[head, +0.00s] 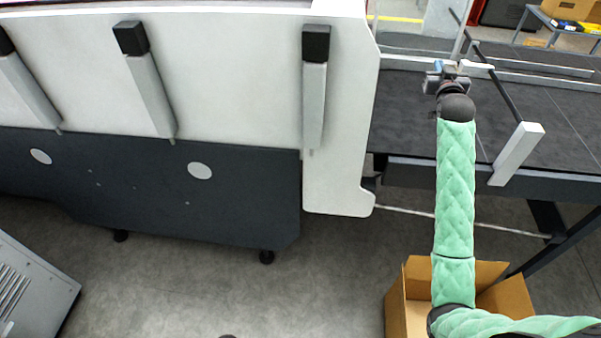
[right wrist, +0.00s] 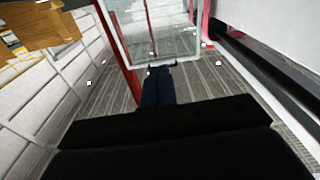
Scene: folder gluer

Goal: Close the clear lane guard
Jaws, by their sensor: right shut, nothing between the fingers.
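In the right wrist view a clear panel (right wrist: 160,40) with a pale frame and red posts stands just beyond my fingers; it looks like the lane guard. Its lower edge is close to the fingertips, and I cannot tell whether they touch. My right gripper (head: 449,68) is at the far end of the green-sleeved arm, above the dark conveyor bed at the machine's right end. It is shut and empty; its dark fingers show in the right wrist view (right wrist: 157,84). In the head view I cannot clearly make out the guard. My left gripper is out of view.
The white machine body (head: 345,120) stands left of my right arm. The dark conveyor bed (head: 405,115) runs right, with a rail and a pale block (head: 517,153) on a bar beside the arm. An open cardboard box (head: 407,305) sits below. Grey floor is free at centre.

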